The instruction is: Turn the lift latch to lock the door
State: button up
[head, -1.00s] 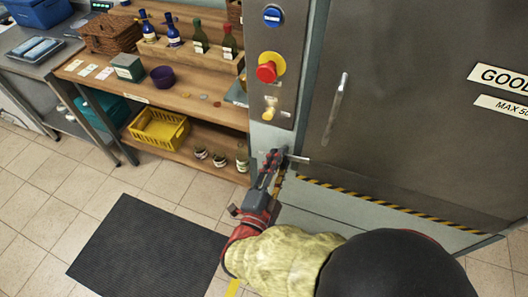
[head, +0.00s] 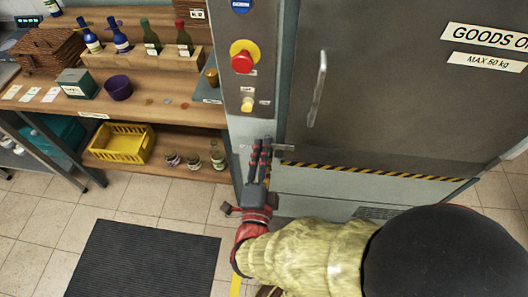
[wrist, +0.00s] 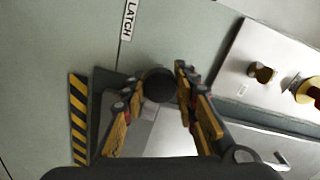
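The lift latch (head: 284,149) is a small grey bar at the left edge of the lift door, pointing right in the head view. In the wrist view its dark round knob (wrist: 160,84) lies between my fingertips, below a label reading LATCH. My gripper (head: 260,147) is at the frame just left of the bar. Its two fingers (wrist: 158,90) are apart, one on each side of the knob; firm contact cannot be told. The grey lift door (head: 400,110) with its upright handle (head: 317,90) looks shut. The fingers partly hide the latch's mount.
A control panel (head: 256,60) with a red stop button (head: 242,60) stands above my gripper. A wooden shelf (head: 140,98) with bottles and a yellow basket (head: 122,145) is at left. A dark mat (head: 145,258) lies on the clear floor.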

jog(key=o, duration=0.5)
jog(key=shift+c, duration=0.2)
jog(key=s, duration=0.7)
jog(key=shift+s+a, duration=0.2)
jog(key=shift+s, duration=0.05)
jog(key=shift+f, duration=0.1)
dwell(0.4)
